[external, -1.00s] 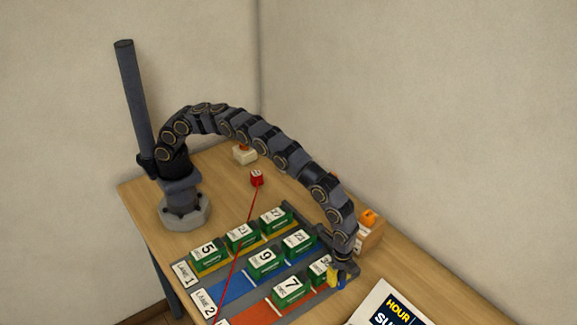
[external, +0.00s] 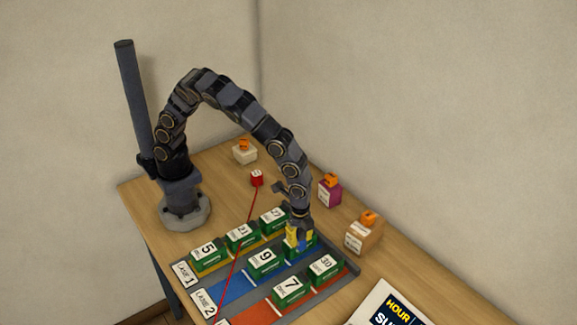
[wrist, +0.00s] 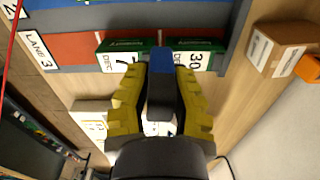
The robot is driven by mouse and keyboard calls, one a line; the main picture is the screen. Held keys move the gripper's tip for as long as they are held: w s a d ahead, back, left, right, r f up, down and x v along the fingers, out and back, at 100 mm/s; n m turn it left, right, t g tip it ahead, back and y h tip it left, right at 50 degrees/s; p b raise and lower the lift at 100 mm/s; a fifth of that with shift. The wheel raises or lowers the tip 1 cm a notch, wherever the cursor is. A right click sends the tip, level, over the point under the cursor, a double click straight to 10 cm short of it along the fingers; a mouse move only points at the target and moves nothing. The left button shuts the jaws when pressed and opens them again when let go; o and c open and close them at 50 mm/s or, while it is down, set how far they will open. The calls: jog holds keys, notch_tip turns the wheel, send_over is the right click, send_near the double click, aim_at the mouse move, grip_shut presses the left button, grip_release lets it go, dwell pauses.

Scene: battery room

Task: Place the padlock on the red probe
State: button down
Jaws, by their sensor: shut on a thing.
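My gripper (external: 300,238) is at the far end of the blue lane, beside or over a green block there. In the wrist view its yellow fingers (wrist: 160,85) are shut on a dark thing with a blue end (wrist: 161,62). Its shape is mostly covered, so I cannot tell whether it is the padlock. No other padlock is clearly recognizable.
Green dated blocks, such as 9 (external: 266,262) and 30 (external: 324,267), stand on the coloured lanes. Boxes with orange tops stand around: white (external: 244,154), purple (external: 329,192) and brown (external: 362,236). A printed sheet (external: 388,308) lies at the front right.

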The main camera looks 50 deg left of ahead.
jog(key=shift+s+a+r, duration=0.1)
jog(key=shift+a, duration=0.15)
jog(key=w+a+n, duration=0.4)
jog(key=w+a, duration=0.3)
jog(key=w, duration=0.2)
jog(key=n, duration=1.5)
send_over(256, 173)
jog(key=shift+w+f, duration=0.1)
jog(key=shift+f, duration=3.95)
